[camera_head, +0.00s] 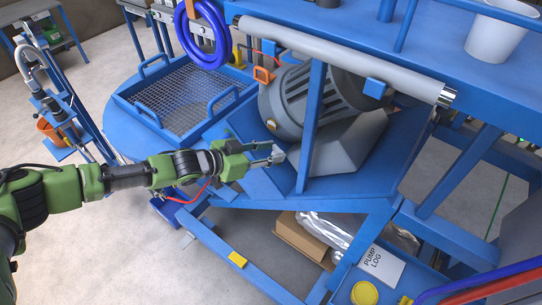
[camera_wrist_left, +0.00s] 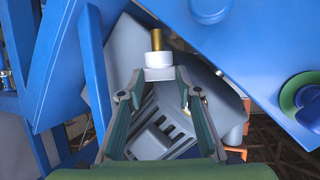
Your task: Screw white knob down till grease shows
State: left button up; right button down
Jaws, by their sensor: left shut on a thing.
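The white knob (camera_wrist_left: 158,61) shows in the left wrist view as a short white cylinder with a brass-coloured stem (camera_wrist_left: 156,39) standing out of its far end. My left gripper (camera_wrist_left: 158,76) has its two fingertips on either side of the knob's near part and is shut on it. In the head view the left gripper (camera_head: 277,153) reaches in from the left beside the grey motor (camera_head: 293,100); the knob is small there and mostly hidden by the fingers. I cannot make out any grease. My right gripper is not in view.
Blue frame posts (camera_head: 312,125) stand just right of the gripper. A blue tray with a mesh floor (camera_head: 148,120) lies to the left. Below are a cardboard box (camera_head: 298,240), a pump log sheet (camera_head: 378,267) and a yellow lid (camera_head: 364,293). Open floor lies at the lower left.

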pick_arm(q)
jog(key=shift+w+a+m+g+h+b, duration=0.1)
jog(key=shift+w+m+g+h+b, duration=0.15)
jog(key=shift+m+g+h+b, duration=0.5)
jog(key=shift+w+r+m+g, duration=0.1)
jog(key=shift+m+g, duration=0.55)
jog(key=shift+g, duration=0.1)
jog(key=o, duration=1.1)
jog(key=shift+o, duration=0.2)
jog(key=shift+a, duration=0.1)
jog(key=v, duration=1.1)
jog(key=shift+a+r, duration=0.2)
jog(key=shift+a, duration=0.15)
